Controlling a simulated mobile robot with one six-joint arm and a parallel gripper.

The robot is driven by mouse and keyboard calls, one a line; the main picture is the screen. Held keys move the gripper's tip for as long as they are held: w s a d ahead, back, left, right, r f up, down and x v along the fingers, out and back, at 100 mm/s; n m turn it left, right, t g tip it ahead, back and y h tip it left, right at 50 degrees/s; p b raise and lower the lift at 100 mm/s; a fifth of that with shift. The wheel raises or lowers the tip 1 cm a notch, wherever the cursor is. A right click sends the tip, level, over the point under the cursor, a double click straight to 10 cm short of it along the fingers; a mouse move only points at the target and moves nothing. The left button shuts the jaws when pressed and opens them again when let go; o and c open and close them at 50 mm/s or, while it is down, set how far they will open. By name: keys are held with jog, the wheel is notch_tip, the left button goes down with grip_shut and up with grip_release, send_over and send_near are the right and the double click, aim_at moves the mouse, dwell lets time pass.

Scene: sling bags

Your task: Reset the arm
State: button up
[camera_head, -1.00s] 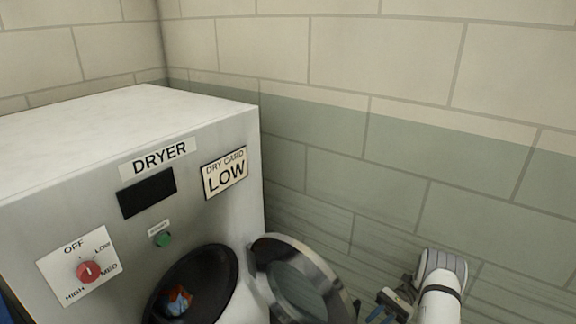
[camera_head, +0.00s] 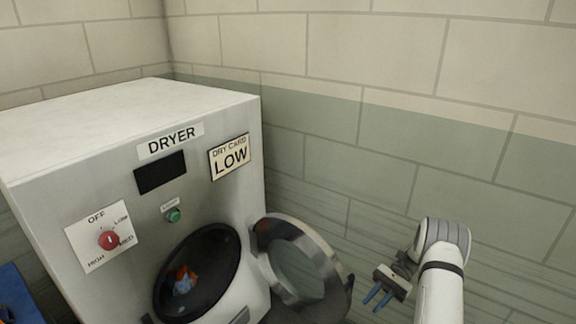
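My gripper (camera_head: 376,299) is at the lower right, to the right of the open dryer door. Its two blue fingers are apart with nothing between them. My white arm rises beside it at the right. The dryer (camera_head: 95,150) stands at the left with its round door (camera_head: 297,262) swung open to the right. A small orange and blue-grey cloth item (camera_head: 184,279) lies inside the dark drum.
The red dial (camera_head: 109,240), green button (camera_head: 174,215) and "DRY CARD LOW" sign (camera_head: 230,157) are on the dryer front. A blue surface (camera_head: 18,290) shows at the lower left. A tiled wall (camera_head: 400,130) stands behind.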

jog(key=s+a+r+n+t+h, duration=0.2)
jog(key=s+a+r+h, duration=0.15)
jog(key=r, duration=0.75)
jog(key=s+a+r+n+t+h, duration=0.2)
jog(key=a+r+h, duration=0.15)
jog(key=r, duration=0.65)
jog(key=s+a+r+n+t+h, duration=0.1)
jog(key=s+r+n+t+h, duration=0.1)
jog(key=s, duration=0.6)
jog(key=s+a+r+n+t+h, duration=0.2)
jog(key=s+r+t, duration=0.4)
jog(key=s, duration=0.3)
jog(key=shift+r+n+t+h, duration=0.3)
jog(key=shift+n+h, duration=0.2)
jog(key=shift+n, duration=0.4)
